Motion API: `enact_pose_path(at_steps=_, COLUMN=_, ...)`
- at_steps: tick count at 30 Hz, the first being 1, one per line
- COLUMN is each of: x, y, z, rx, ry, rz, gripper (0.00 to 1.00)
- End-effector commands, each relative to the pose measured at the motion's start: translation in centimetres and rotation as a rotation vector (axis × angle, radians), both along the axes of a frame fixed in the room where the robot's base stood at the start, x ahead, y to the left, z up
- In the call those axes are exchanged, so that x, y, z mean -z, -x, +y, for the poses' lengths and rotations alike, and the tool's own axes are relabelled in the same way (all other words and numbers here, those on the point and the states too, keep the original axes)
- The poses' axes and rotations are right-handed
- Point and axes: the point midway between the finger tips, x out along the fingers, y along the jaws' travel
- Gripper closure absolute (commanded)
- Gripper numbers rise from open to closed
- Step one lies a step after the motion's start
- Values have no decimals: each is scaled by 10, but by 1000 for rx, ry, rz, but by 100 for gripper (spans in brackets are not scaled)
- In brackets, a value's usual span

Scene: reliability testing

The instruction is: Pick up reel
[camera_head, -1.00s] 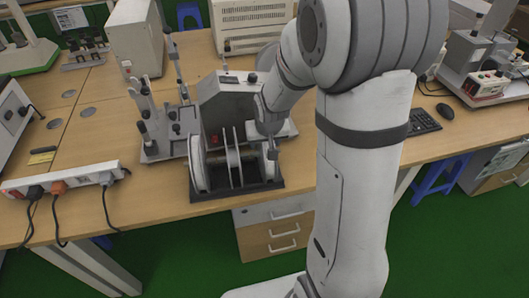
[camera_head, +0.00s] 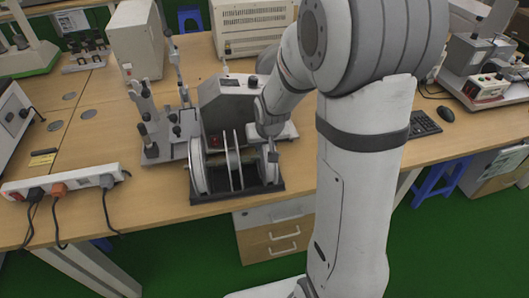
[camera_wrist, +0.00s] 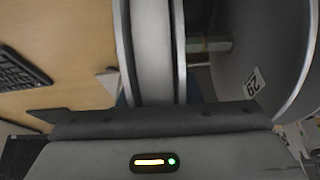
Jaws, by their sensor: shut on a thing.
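In the head view the reel (camera_head: 233,160), with thin round flanges on a horizontal axle, stands upright in a dark machine base near the table's front edge. My gripper (camera_head: 272,152) reaches down at the reel's right end. It is shut on the reel, though my arm partly hides the contact. In the wrist view the reel shows close up as a pale rim band (camera_wrist: 152,45) between metal edges, with a large grey disc (camera_wrist: 255,50) carrying a number label to its right. The gripper body fills the bottom of that view, and its fingertips are not clear there.
A grey machine housing (camera_head: 224,95) stands just behind the reel. A stand with upright rods (camera_head: 160,130) is to the left. A power strip (camera_head: 65,182) with cables lies at the front left. A keyboard (camera_head: 424,124) and a mouse (camera_head: 445,112) lie to the right.

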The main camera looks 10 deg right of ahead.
Motion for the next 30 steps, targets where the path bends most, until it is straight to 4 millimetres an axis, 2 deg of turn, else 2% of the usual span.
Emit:
enact_pose_path(at_steps=5, x=-11, y=-1, z=0, rx=0, ry=0, rz=-6, gripper=100)
enact_pose_path(at_steps=15, x=-76, y=-1, z=0, rx=1, ry=0, rz=-7, gripper=100)
enact_pose_path(at_steps=18, x=-90, y=-1, z=-1, rx=1, ry=0, rz=-6, gripper=100)
enact_pose_path(at_steps=23, x=-100, y=0, z=-1, rx=1, ry=1, rz=-2, gripper=100)
enact_pose_path(at_steps=30, x=-101, y=0, z=-1, rx=1, ry=1, rz=-2, gripper=100)
